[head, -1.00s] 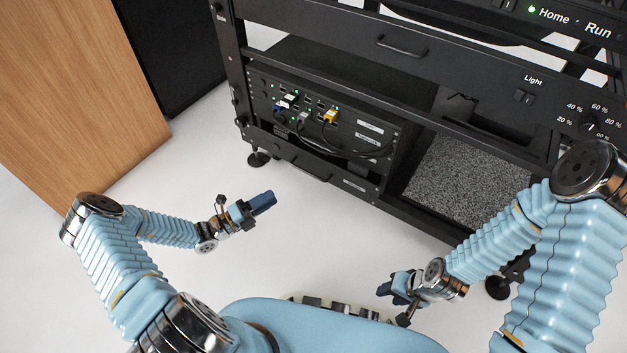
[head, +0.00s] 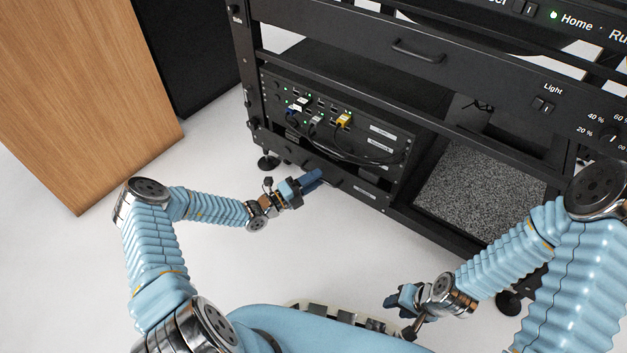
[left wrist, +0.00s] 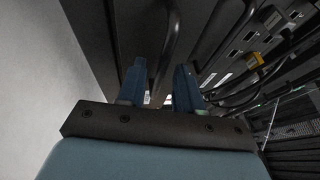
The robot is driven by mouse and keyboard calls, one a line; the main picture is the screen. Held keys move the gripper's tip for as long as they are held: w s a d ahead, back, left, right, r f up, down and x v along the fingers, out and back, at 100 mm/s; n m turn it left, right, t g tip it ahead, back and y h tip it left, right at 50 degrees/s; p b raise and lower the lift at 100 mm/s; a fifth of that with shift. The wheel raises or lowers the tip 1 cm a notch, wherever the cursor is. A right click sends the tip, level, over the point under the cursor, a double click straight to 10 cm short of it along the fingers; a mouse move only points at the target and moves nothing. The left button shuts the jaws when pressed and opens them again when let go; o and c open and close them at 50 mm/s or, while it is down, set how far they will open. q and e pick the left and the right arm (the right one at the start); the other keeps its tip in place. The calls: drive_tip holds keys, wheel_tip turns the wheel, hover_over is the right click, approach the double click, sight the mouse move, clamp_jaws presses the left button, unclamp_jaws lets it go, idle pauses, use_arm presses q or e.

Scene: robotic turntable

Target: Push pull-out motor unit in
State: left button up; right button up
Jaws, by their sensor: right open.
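A low black drawer unit with a bar handle, likely the pull-out motor unit (head: 360,187), sits at the bottom left of the black rack. How far it stands out is hard to tell. My left gripper (head: 312,178) is at its front, fingers pointing at it. In the left wrist view, the two blue fingers (left wrist: 160,82) are apart, with a dark curved handle (left wrist: 172,45) showing between and beyond them; contact cannot be told. My right gripper (head: 396,298) is open and empty, low in front of my base, away from the rack.
Above the drawer is a panel with cables (head: 335,125), including a yellow plug (head: 344,120). A grey speckled bay (head: 475,185) lies to its right. A wooden cabinet (head: 85,90) stands at left. The white floor between is clear.

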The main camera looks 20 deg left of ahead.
use_arm(q)
clamp_jaws()
idle(1.4)
